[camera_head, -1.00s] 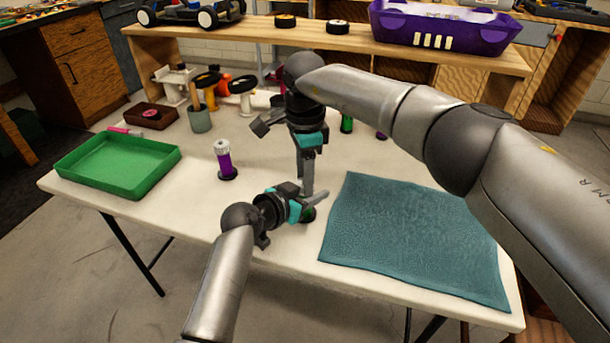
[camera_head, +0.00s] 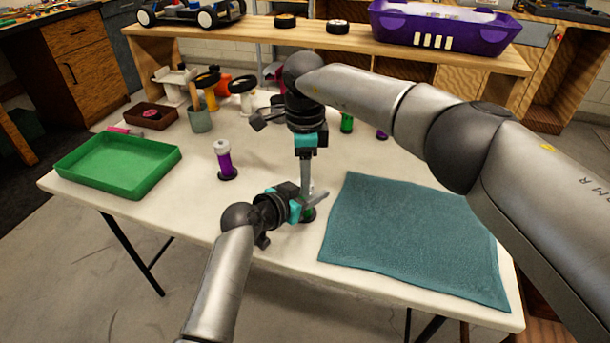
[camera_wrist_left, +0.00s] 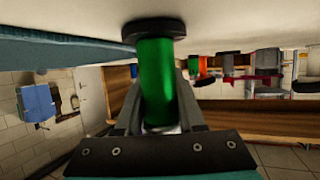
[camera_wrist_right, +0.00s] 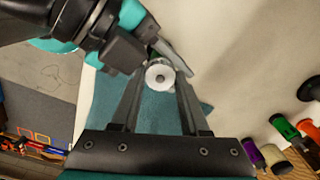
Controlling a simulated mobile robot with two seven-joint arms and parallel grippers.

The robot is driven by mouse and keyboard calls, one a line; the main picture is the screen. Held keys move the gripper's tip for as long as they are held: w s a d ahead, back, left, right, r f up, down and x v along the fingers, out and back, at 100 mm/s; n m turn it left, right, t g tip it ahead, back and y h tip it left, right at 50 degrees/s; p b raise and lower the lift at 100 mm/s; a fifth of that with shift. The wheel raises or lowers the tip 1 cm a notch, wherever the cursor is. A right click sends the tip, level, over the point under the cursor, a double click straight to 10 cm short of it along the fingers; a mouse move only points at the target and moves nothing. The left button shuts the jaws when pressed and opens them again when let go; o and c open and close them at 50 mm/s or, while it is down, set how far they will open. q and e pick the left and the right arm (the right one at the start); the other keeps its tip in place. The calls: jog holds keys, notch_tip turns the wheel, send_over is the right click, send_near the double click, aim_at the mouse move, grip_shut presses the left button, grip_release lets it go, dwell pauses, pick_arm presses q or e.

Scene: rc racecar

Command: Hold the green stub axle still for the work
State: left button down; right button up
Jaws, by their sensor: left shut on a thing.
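The green stub axle (camera_wrist_left: 156,80) stands upright on its dark round flange at the table's front edge. In the head view only a little green (camera_head: 308,215) shows behind my grippers. My left gripper (camera_head: 309,204) is shut on its green shaft from the side; the fingers flank it in the left wrist view. My right gripper (camera_head: 308,190) points straight down above the axle. In the right wrist view its fingers are apart, with the axle's round white top (camera_wrist_right: 160,76) between their tips. I cannot tell whether they touch it.
A purple stub axle (camera_head: 223,161) with a white top stands to the left. A green tray (camera_head: 118,163) lies at the far left, and a teal mat (camera_head: 415,240) covers the right. A grey cup (camera_head: 200,120) and several parts stand behind.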

jog(key=o, duration=0.5)
jog(key=shift+c, duration=0.2)
